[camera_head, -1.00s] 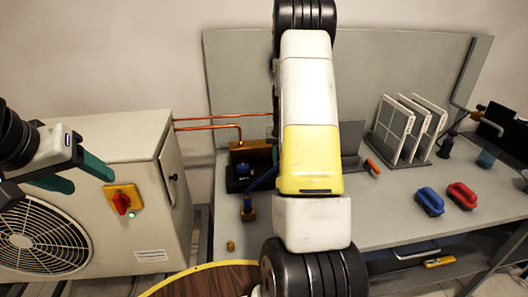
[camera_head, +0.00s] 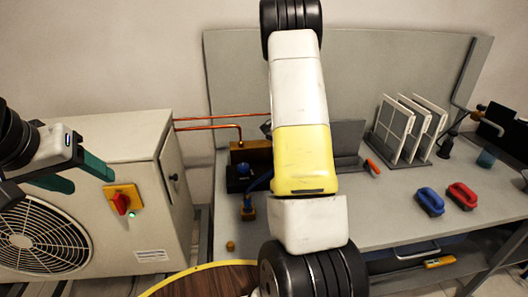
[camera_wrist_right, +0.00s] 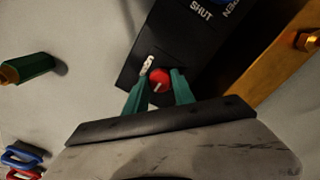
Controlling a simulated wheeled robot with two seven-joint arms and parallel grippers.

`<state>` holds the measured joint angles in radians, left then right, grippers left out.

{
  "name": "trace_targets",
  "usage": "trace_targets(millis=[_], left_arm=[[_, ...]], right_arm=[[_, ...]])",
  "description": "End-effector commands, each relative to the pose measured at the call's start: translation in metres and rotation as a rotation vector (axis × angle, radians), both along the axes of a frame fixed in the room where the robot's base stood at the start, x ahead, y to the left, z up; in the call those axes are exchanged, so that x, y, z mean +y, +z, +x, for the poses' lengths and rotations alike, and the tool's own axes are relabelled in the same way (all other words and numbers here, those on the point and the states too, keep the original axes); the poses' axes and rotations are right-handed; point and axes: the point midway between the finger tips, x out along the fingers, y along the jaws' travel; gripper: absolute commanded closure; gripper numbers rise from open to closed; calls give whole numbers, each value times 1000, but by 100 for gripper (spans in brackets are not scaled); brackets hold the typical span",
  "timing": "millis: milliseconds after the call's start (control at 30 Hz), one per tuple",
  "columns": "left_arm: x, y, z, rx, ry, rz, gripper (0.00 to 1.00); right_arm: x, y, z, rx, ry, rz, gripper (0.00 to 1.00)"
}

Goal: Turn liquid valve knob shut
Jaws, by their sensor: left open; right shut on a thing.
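In the right wrist view a red knob (camera_wrist_right: 159,76) with a pale line on its face sits on a black block (camera_wrist_right: 190,50). The green fingers of my right gripper (camera_wrist_right: 158,84) are on either side of the knob, shut on it. A short white label lies beside the knob. In the head view my right arm hides the red knob and right gripper. My left gripper (camera_head: 90,182) is open and empty in front of the grey outdoor unit.
The grey unit (camera_head: 95,135) has a fan grille and a red switch (camera_head: 122,202). Copper pipes (camera_head: 210,127) run to a brass block (camera_head: 250,153). The workbench (camera_head: 390,215) holds white-framed panels (camera_head: 405,128), a blue clip (camera_head: 430,201) and a red clip (camera_head: 462,196).

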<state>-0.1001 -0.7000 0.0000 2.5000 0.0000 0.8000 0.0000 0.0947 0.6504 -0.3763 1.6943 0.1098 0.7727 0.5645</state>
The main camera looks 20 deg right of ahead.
Motion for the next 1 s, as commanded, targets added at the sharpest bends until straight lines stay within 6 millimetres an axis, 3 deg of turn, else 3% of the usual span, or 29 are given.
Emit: trace_targets(millis=[367, 400, 500, 833, 1000], left_arm=[[0, 0, 0, 0, 0, 0, 42], [0, 0, 0, 0, 0, 0, 42], [0, 0, 0, 0, 0, 0, 42], [0, 0, 0, 0, 0, 0, 42], [0, 0, 0, 0, 0, 0, 42]], right_arm=[[0, 1, 1, -4, -5, -1, 100], [0, 1, 1, -4, -5, -1, 64], [0, 1, 1, -3, -4, -1, 48], [0, 3, 1, -1, -3, 0, 48], [0, 24, 1, -5, -2, -1, 48]])
